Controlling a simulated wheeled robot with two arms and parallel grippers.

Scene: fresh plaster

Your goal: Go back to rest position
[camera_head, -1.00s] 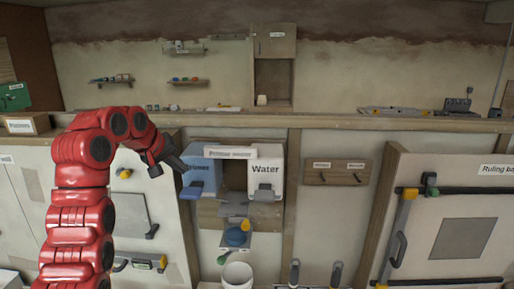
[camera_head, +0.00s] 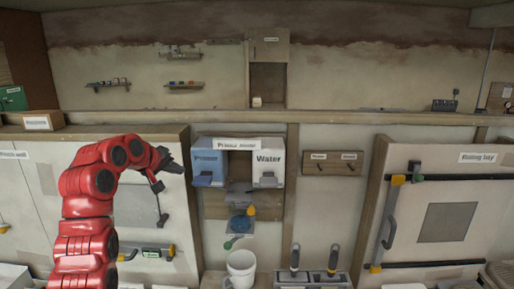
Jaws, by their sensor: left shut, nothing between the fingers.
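My left arm rises in red segments at the left of the head view and bends over to the right. Its dark left gripper (camera_head: 172,168) is shut and empty, in front of the pale panel left of the dispensers. It is apart from the blue-fronted primer dispenser (camera_head: 208,168). My right gripper is not in view.
A white water dispenser (camera_head: 268,168) hangs beside the primer one, above a white bucket (camera_head: 241,268). Two dark-handled tools (camera_head: 295,257) stand right of the bucket. A ruling bay panel (camera_head: 447,222) is at right. A wooden ledge (camera_head: 330,117) runs along the wall.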

